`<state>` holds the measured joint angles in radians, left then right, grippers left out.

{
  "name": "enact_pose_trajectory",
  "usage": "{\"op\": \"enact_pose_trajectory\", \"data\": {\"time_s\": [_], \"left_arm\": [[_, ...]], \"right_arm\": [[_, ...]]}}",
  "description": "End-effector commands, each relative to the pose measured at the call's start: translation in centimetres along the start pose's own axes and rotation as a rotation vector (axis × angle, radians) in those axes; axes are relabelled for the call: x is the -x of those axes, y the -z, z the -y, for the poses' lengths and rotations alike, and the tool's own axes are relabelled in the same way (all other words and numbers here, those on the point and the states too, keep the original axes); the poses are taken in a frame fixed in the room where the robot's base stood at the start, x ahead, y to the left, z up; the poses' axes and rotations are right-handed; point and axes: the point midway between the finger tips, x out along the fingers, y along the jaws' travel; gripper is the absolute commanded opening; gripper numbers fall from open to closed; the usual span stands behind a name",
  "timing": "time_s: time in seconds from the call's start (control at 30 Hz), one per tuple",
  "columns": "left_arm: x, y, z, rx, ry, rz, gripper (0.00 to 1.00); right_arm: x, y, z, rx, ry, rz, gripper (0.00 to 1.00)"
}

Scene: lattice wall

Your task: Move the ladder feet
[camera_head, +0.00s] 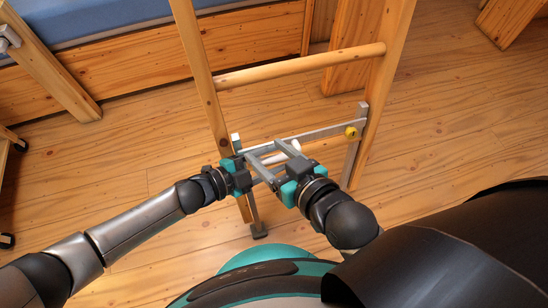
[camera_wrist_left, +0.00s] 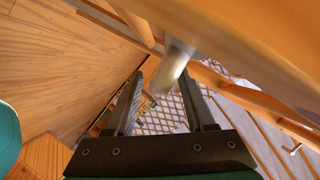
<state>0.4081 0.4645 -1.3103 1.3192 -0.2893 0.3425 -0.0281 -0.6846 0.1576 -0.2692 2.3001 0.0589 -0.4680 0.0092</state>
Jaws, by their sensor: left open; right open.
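A wooden ladder (camera_head: 300,67) stands in front of me, its rails running down to the floor. A grey metal bar (camera_head: 322,132) with a yellow knob (camera_head: 351,131) crosses low between the rails. A dark foot (camera_head: 259,232) shows below the left rail, and a metal strip (camera_head: 349,165) by the right rail. My left gripper (camera_head: 250,160) is at the left rail. In the left wrist view it (camera_wrist_left: 165,80) is open, with a pale rounded cylinder (camera_wrist_left: 172,75) near its fingertips; contact is unclear. My right gripper (camera_head: 265,150) is open near the bar; its fingers overlap the left gripper's area.
A wooden bed frame with a blue mattress (camera_head: 95,18) stands at the back left. A wooden post (camera_head: 352,45) is behind the ladder, another (camera_head: 508,18) at the back right. The wooden floor (camera_head: 440,120) is clear to the right.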

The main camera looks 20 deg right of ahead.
Motion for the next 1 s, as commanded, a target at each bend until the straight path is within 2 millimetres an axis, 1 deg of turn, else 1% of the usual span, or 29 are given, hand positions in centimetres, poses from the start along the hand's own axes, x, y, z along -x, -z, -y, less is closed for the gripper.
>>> {"op": "enact_pose_trajectory", "data": {"time_s": [0.17,0.47,0.57,0.9,0.97,1.0], "left_arm": [[-0.48,0.01,0.03,0.000,0.000,-0.001,0.55],[-0.52,0.03,0.04,0.000,0.000,0.000,0.55],[-0.51,0.02,0.04,0.000,0.000,0.000,0.44],[-0.50,0.02,0.01,0.000,0.000,0.000,0.06],[-0.49,0.02,0.01,0.000,0.000,0.000,0.00],[-0.49,0.02,0.00,0.000,0.000,0.000,0.00]], "right_arm": [[-0.05,0.14,0.33,-0.006,0.009,-0.034,0.69],[-0.04,0.23,0.38,-0.007,0.010,-0.040,0.69],[-0.04,0.22,0.38,-0.007,0.010,-0.039,0.69],[-0.04,0.20,0.38,-0.006,0.010,-0.038,0.69],[-0.04,0.20,0.38,-0.006,0.010,-0.038,0.69],[-0.04,0.20,0.38,-0.006,0.010,-0.038,0.69]]}}
